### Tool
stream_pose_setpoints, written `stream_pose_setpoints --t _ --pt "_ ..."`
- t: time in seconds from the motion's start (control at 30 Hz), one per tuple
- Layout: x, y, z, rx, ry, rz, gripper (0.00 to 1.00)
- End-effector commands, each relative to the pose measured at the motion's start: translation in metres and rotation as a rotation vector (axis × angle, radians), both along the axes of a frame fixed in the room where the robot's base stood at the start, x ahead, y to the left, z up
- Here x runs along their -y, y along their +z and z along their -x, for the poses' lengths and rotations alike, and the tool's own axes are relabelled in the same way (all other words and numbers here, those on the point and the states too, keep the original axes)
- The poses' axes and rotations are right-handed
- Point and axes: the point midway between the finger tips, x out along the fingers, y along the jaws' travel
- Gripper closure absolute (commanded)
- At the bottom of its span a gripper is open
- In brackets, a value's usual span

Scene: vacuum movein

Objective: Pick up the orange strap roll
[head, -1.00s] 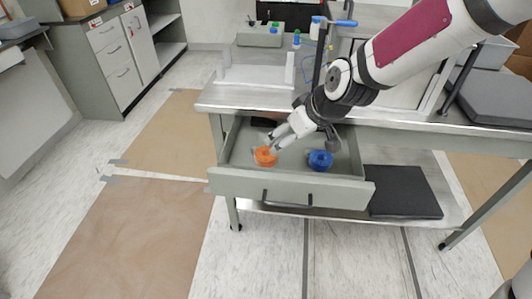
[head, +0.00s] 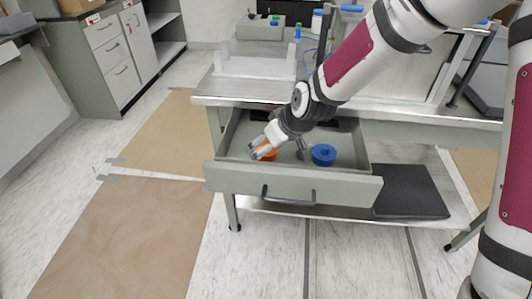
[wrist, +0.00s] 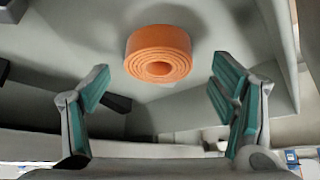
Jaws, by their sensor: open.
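The orange strap roll (wrist: 158,52) lies in the open drawer. In the wrist view it sits centred, beyond and between the two spread fingers of my gripper (wrist: 160,110), which is open and empty. In the head view the orange strap roll (head: 264,152) is partly hidden by my gripper (head: 268,146), which reaches down into the left part of the drawer close to it. I cannot tell from the head view whether the fingers touch it.
A blue roll (head: 323,154) lies in the same drawer (head: 290,184) to the right. The workbench top (head: 250,90) overhangs the back of the drawer. A dark flat pad (head: 410,192) lies on the shelf below.

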Motion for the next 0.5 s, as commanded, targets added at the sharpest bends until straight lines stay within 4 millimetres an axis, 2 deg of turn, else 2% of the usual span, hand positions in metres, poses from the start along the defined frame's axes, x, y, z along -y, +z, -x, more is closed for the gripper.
stream_pose_setpoints --t 0.03,0.13,0.4,0.47,0.5 --pt "-0.0024 -0.0082 -0.0027 -0.003 0.000 0.000 0.21" --pt "-0.0052 -0.0145 -0.0061 -0.002 0.001 0.001 0.21" --pt "-0.0056 -0.0156 -0.0075 -0.001 -0.001 0.001 0.21" --pt "-0.0057 -0.0155 -0.0074 -0.001 -0.001 0.000 0.33" --pt "-0.0057 -0.0155 -0.0074 -0.001 -0.001 0.000 0.42"
